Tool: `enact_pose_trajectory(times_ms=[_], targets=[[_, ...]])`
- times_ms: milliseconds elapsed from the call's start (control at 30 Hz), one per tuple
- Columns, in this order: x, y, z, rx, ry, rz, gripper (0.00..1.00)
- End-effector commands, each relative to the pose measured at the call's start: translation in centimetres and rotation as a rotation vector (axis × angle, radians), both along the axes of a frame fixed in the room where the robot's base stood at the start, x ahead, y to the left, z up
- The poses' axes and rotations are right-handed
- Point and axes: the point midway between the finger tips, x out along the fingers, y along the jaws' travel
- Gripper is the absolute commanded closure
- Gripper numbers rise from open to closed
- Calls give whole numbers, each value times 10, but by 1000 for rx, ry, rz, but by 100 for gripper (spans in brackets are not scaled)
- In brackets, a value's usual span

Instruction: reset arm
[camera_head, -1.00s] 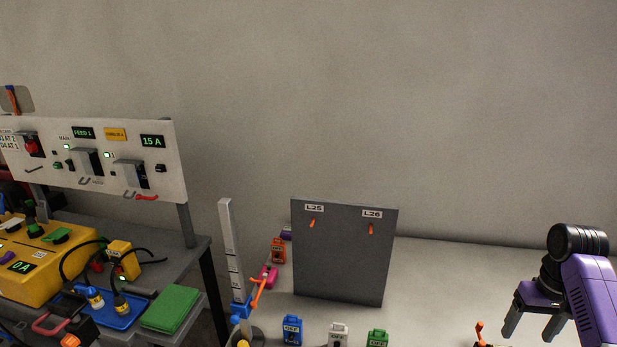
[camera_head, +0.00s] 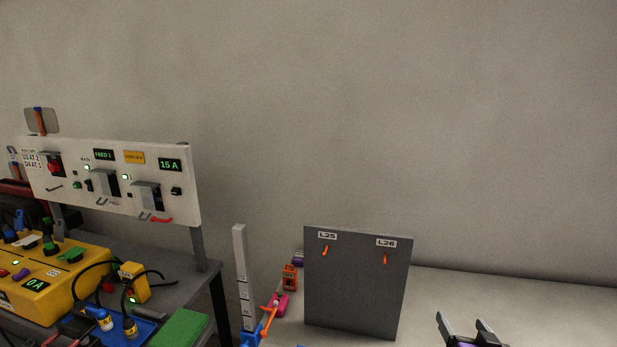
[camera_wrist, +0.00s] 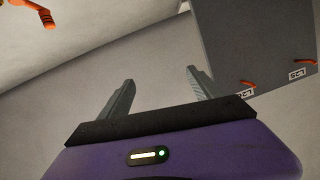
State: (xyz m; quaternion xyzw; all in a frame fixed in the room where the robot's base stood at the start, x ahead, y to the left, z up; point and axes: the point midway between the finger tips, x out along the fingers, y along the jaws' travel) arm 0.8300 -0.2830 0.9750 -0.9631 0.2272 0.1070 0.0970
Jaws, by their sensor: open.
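My gripper (camera_head: 466,327) shows at the bottom edge of the head view, right of the grey board. Its two dark fingers are spread apart with nothing between them. In the wrist view the open fingers (camera_wrist: 158,88) point toward the pale surface, with the grey board (camera_wrist: 255,40) at the upper right. The rest of my arm is out of the head view.
The grey board (camera_head: 358,285) stands upright on the pale table (camera_head: 520,300), with orange hooks under labels L25 and L26. A white panel (camera_head: 115,180) stands behind a yellow box (camera_head: 50,285) at the left. An orange object (camera_wrist: 35,12) shows in the wrist view.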

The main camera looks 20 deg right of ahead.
Motion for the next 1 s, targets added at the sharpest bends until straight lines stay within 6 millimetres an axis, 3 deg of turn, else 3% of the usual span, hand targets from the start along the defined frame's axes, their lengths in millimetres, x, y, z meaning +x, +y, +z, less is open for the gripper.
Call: enact_pose_trajectory(times_ms=[33, 100, 400, 700, 1000], targets=[[-11, 24, -4, -2, -31, 6, 26], [-27, 49, -3, -14, -77, 11, 26], [-116, 143, 8, -71, -203, 46, 26], [-217, 213, 30, -132, -225, 142, 26], [-308, 259, 38, -156, -104, 321, 26]])
